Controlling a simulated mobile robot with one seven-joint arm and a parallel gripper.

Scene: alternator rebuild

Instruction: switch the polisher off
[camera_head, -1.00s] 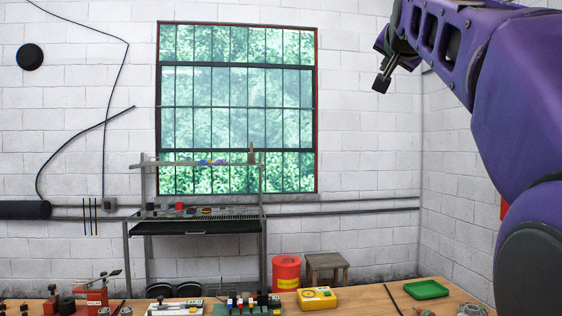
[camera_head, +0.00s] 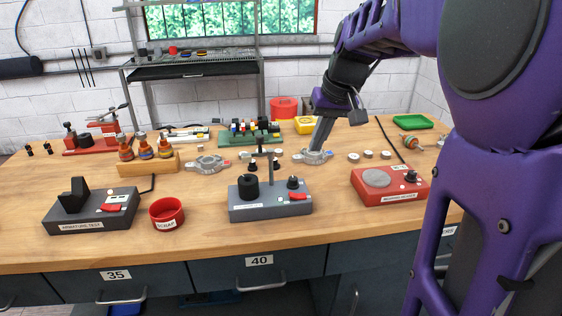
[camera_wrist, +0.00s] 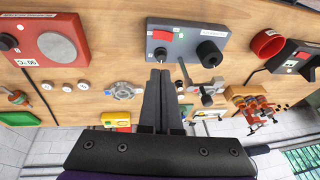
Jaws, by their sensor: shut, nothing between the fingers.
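The polisher, as I take it, is the grey box (camera_head: 270,206) at the bench's front middle; its label is too small to read. It carries a black drum (camera_head: 249,187), a thin upright post, a small black knob (camera_head: 293,183) and a red switch (camera_head: 298,196). In the wrist view the grey box (camera_wrist: 185,40) shows its red switch (camera_wrist: 162,33). I cannot tell the switch's position. My gripper (camera_head: 317,147) is shut and empty, behind the box and over a silver housing. In the wrist view its fingertips (camera_wrist: 160,72) appear just below the small knob.
A red heater box (camera_head: 390,187) stands right. A grey tester (camera_head: 90,212) and red scrap bowl (camera_head: 166,212) stand left. A wooden block (camera_head: 150,166) with rotors and a second silver housing (camera_head: 207,164) sit behind. The bench front is clear.

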